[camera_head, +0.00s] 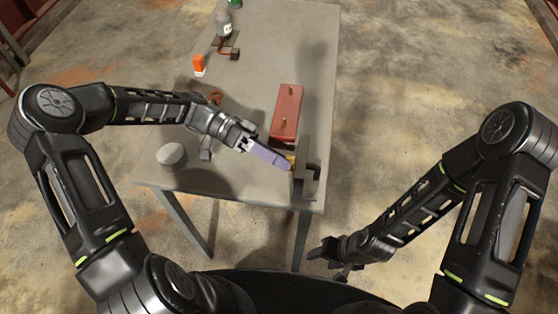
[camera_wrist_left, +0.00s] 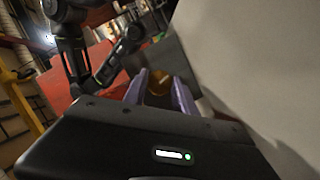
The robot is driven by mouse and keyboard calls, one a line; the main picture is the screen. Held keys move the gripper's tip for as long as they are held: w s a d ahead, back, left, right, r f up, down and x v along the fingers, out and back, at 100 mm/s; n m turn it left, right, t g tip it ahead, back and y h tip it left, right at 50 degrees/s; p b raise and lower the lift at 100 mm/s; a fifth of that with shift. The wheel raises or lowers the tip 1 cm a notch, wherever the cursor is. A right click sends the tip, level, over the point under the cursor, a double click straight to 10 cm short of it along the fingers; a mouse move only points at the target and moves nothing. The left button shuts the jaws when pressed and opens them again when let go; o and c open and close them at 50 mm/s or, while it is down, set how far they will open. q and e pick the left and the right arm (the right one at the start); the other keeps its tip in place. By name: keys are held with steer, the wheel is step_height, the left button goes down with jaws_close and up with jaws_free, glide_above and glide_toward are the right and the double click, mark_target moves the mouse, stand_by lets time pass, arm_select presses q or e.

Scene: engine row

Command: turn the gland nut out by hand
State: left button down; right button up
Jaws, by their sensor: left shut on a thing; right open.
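A brass-coloured gland nut (camera_head: 291,160) sits at a grey bracket or vise (camera_head: 307,175) near the table's front right corner. My left gripper (camera_head: 284,164) has its purple fingers shut on it from the left. In the left wrist view the brass nut (camera_wrist_left: 158,88) shows between the two purple fingertips (camera_wrist_left: 158,84). The fingers hide part of it, and I cannot tell how far its thread is engaged. My right gripper (camera_head: 326,252) is open and empty, low beyond the table's front edge.
A red block (camera_head: 287,112) with brass fittings lies behind the bracket on the table (camera_head: 255,60). A round pale tin (camera_head: 171,155) stands at the front left. An orange item (camera_head: 199,66) and a bottle (camera_head: 223,24) stand at the back left.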

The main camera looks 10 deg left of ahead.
stand_by(0.4)
arm_select(q)
steer(key=c, duration=1)
jaws_free()
steer(key=shift+w+a, duration=0.1)
